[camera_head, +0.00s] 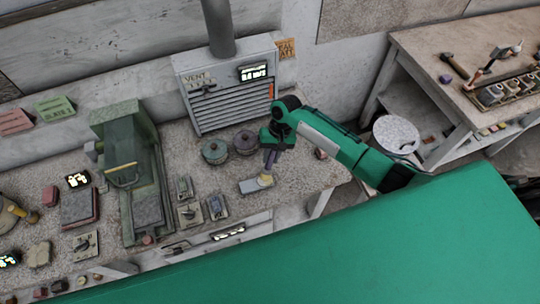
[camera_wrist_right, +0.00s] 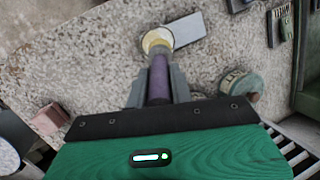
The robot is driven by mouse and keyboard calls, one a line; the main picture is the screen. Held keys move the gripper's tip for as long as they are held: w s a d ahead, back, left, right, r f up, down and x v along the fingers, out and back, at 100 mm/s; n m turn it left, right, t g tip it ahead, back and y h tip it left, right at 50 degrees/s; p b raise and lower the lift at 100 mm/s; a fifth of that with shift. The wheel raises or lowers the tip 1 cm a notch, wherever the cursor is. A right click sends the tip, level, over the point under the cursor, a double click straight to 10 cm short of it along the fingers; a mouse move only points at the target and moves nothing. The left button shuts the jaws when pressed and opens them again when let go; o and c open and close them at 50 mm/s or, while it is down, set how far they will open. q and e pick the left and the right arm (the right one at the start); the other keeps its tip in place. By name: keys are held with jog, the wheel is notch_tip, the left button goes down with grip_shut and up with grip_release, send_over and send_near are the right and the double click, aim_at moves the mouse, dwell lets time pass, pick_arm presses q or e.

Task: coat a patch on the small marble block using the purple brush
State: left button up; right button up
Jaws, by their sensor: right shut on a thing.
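The purple brush (camera_head: 270,158) hangs bristles-down from my right gripper (camera_head: 271,150). In the right wrist view its purple handle (camera_wrist_right: 158,78) is between the two grey fingers of the gripper (camera_wrist_right: 158,88), which are shut on it. Its pale yellow head (camera_wrist_right: 157,40) overlaps one end of the small marble block (camera_wrist_right: 188,30). In the head view the block (camera_head: 249,187) is a flat grey slab on the bench, with the brush head over its right end. I cannot tell whether the bristles touch it. My left gripper is not in view.
Two round tins (camera_head: 215,152) stand behind the block, before a grey vent box (camera_head: 228,85). Small switch plates (camera_head: 217,206) lie to its left, and a green machine (camera_head: 128,170) stands beyond them. A reddish block (camera_wrist_right: 50,118) lies near the bench edge. Bench around the block is mostly bare.

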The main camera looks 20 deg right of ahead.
jog(key=shift+a, duration=1.35)
jog(key=shift+d+r, duration=0.7)
jog(key=shift+f, duration=0.45)
jog(key=shift+f, duration=0.25)
jog(key=shift+d, duration=0.1)
